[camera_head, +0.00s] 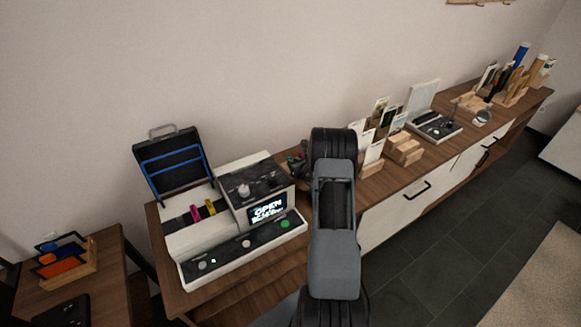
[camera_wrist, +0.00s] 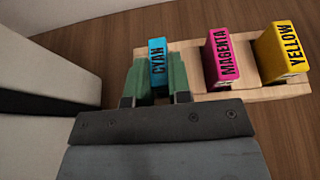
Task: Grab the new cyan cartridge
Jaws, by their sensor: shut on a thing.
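In the wrist view, the cyan cartridge (camera_wrist: 157,62) stands upright at the left end of a light wooden holder (camera_wrist: 250,93), its label reading CYAN. My gripper (camera_wrist: 157,80) has its green-padded fingers on both sides of it, shut on it. The cartridge still appears to be within the holder; whether it has lifted at all I cannot tell. In the head view my arm (camera_head: 335,220) reaches toward the cabinet and hides the gripper and most of the holder.
A magenta cartridge (camera_wrist: 223,55) and a yellow cartridge (camera_wrist: 281,52) stand to the right in the holder. A white printer (camera_head: 235,225) with its lid (camera_head: 172,165) raised stands left of my arm. Card stands and wooden blocks (camera_head: 403,148) lie to the right.

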